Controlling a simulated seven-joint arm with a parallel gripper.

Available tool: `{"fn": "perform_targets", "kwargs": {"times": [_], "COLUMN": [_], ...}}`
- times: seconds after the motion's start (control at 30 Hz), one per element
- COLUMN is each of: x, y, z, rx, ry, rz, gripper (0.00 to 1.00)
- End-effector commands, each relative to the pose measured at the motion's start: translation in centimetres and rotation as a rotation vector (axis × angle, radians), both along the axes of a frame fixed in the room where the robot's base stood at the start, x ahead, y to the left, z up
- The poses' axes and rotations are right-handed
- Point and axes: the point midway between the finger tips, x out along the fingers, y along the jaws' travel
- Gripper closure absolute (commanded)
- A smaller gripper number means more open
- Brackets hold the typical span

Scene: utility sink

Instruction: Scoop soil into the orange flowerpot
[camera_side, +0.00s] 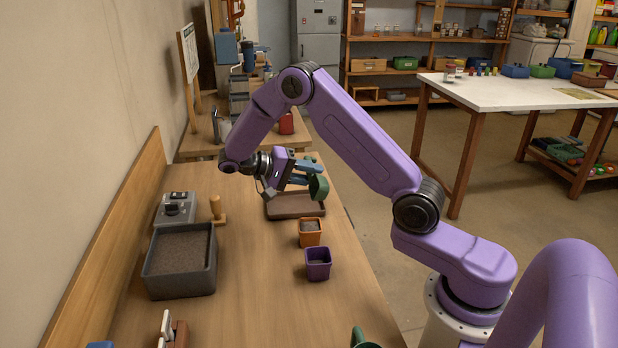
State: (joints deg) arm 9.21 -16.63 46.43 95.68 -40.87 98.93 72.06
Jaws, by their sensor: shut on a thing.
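The orange flowerpot (310,239) stands upright near the middle of the bench, with dark grey-brown soil showing inside it. A dark grey bin (181,286) full of soil (181,250) is to its left, nearer the camera. My gripper (306,172) is shut on a green scoop (319,188), above and behind the orange flowerpot. The scoop's bowl looks tilted, and I cannot tell whether soil is in it. The gripper's fingers partly hide the scoop's handle.
A purple pot (318,271) stands just in front of the orange one. A brown tray (296,212) lies behind it. A grey box with a dial (176,209) and a wooden peg stand (216,213) are at left. Another green item (361,340) is at the front edge.

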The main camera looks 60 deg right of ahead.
Motion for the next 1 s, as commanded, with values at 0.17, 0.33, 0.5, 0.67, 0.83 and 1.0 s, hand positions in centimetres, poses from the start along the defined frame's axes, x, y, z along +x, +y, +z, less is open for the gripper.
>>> {"fn": "perform_targets", "kwargs": {"times": [0.17, 0.33, 0.5, 0.67, 0.83, 1.0], "x": [0.0, -0.6, -1.7, -2.4, -2.9, -3.0], "y": [0.0, -0.6, -1.3, -1.6, -1.8, -1.9], "z": [0.0, 0.2, 0.5, 0.8, 1.4, 2.3], "rx": [0.003, 0.052, 0.172, 0.299, 0.432, 0.551], "ry": [-0.003, -0.065, -0.219, -0.394, -0.588, -0.782], "rz": [-0.002, -0.027, -0.074, -0.110, -0.143, -0.175], "gripper": [1.00, 1.00, 1.00, 1.00, 1.00, 1.00]}}
